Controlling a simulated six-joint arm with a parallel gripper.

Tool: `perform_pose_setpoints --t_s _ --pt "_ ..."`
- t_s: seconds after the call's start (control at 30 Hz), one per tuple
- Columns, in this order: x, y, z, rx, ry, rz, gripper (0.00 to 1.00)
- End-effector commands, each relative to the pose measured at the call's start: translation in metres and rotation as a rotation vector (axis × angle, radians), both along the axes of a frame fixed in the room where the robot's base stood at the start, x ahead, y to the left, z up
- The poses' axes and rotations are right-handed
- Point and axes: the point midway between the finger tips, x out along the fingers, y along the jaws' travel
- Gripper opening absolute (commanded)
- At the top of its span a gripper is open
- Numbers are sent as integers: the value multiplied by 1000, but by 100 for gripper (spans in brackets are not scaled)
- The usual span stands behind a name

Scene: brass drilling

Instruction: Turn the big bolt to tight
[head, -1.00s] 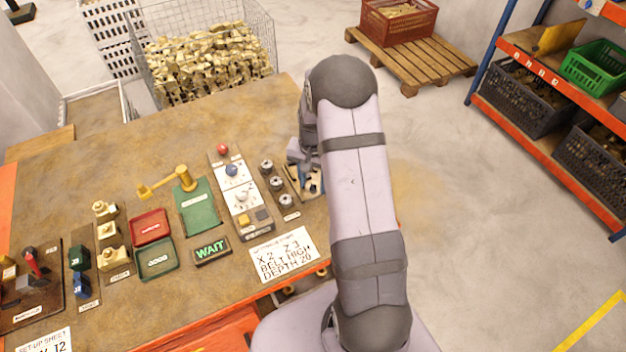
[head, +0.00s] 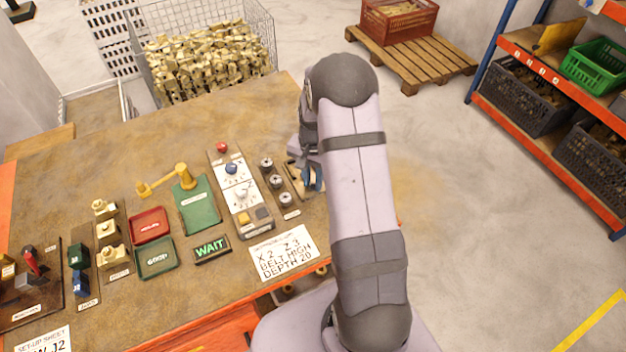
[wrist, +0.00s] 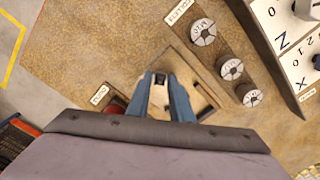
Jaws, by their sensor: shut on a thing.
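In the head view my arm partly hides my gripper (head: 312,178).
A panel with dials (head: 240,195) lies left of the bolts. A lit WAIT sign (head: 211,249), a green mat (head: 197,205) and red (head: 151,226) and green trays (head: 156,257) are further left. A setup sheet (head: 283,254) lies at the front edge.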

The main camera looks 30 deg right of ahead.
Motion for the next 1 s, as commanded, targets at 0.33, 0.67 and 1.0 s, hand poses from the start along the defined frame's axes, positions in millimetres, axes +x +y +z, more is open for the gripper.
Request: perform_pose_setpoints --t_s 0.33,0.67,1.0 --pt "0 0 1 0 -1 1 39" --pt "1 0 10 -1 -3 1 39" --pt "1 0 53 -2 -6 1 39"
